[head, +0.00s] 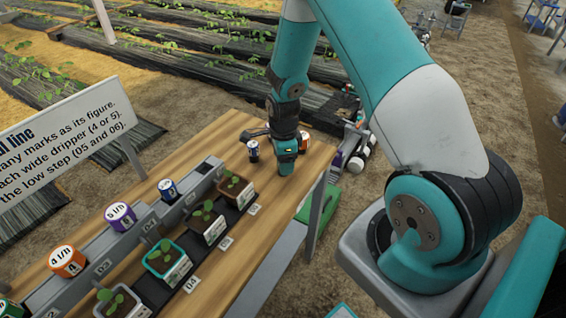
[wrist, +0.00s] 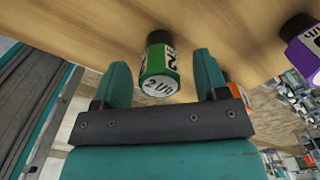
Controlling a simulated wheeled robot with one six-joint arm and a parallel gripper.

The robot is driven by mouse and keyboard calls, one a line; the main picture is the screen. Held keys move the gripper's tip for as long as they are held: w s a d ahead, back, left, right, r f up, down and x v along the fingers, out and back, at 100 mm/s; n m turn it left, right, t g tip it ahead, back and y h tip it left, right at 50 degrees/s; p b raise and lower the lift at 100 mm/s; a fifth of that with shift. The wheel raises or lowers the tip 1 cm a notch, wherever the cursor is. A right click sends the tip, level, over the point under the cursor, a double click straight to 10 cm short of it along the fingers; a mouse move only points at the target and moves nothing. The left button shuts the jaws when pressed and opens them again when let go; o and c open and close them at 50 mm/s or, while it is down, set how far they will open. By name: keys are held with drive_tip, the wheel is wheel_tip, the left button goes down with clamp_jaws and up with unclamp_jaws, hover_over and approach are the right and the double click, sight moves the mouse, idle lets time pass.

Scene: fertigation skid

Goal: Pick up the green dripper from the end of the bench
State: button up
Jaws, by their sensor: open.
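The green dripper (wrist: 159,68), with a dark top and a white face marked 2 l/h, shows in the wrist view between the two fingers of my gripper (wrist: 161,72). The fingers are open on either side of it, and I see no clear contact. In the head view my gripper (head: 286,165) points down at the far end of the wooden bench (head: 262,200). I cannot make out the green dripper there; my gripper seems to hide it.
An orange dripper (head: 304,141) and a dark blue or purple one (head: 253,150) stand close by. A purple dripper (wrist: 304,48) shows at the wrist view's right. A grey rail (head: 140,225) with several drippers and potted seedlings (head: 166,258) runs along the bench. A sign (head: 65,135) stands left.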

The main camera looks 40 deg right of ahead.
drive_tip(key=shift+f, duration=0.25)
drive_tip(key=c, duration=1)
drive_tip(key=shift+r, duration=0.15)
